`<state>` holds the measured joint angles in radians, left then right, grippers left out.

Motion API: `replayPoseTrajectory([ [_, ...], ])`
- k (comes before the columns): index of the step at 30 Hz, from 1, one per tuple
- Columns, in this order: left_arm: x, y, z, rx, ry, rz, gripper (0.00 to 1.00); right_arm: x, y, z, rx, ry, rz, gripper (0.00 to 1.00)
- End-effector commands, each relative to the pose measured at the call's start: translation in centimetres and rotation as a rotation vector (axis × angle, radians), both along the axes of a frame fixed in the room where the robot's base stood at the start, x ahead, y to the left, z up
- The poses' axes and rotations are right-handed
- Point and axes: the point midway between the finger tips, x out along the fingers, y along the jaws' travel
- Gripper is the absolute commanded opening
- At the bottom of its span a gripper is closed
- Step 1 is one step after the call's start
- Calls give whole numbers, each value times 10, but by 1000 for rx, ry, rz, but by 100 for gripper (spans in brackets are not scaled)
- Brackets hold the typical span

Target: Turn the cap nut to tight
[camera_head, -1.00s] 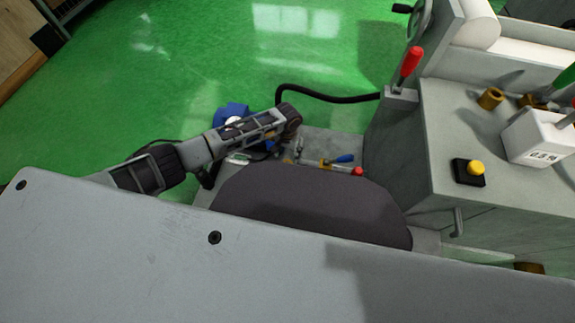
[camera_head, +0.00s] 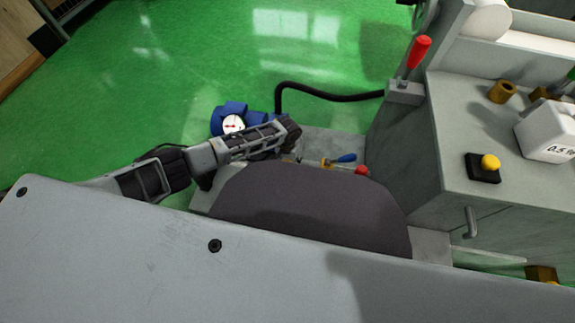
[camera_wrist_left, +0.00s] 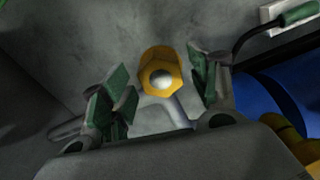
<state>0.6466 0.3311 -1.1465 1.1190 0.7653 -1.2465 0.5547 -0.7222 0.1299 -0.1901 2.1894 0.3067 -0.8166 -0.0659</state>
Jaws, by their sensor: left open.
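The cap nut (camera_wrist_left: 160,70), yellow with a hexagonal outline and a bright round centre, shows in the left wrist view. My left gripper (camera_wrist_left: 161,88) is open, with one green-padded finger on each side of the nut in that picture. Gaps show between the pads and the nut, so it is not gripped. A grey rod or stem shows below the nut. In the head view my left arm reaches in from the left, and its fingers and the cap nut cannot be made out there. My right gripper is in neither view.
A blue unit with a round gauge (camera_head: 233,125) stands beside my left arm. A black hose (camera_head: 330,95) runs to the grey machine at right. Tools, one with a blue handle (camera_head: 346,158), lie on a low grey surface. Green floor (camera_head: 200,60) is open behind.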

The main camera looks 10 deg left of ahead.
Motion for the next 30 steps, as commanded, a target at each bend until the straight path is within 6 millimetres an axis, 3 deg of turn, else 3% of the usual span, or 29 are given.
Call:
replayPoseTrajectory([
  [6, 0, 0, -11, 0, 0, 1, 61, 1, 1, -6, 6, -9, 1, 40],
  [18, 0, 0, -12, 0, 0, 1, 61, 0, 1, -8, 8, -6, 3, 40],
  [28, 0, 0, -12, 1, 0, 1, 18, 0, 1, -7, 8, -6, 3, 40],
  [30, 0, 1, -12, 1, 0, 0, 15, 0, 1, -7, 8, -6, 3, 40],
])
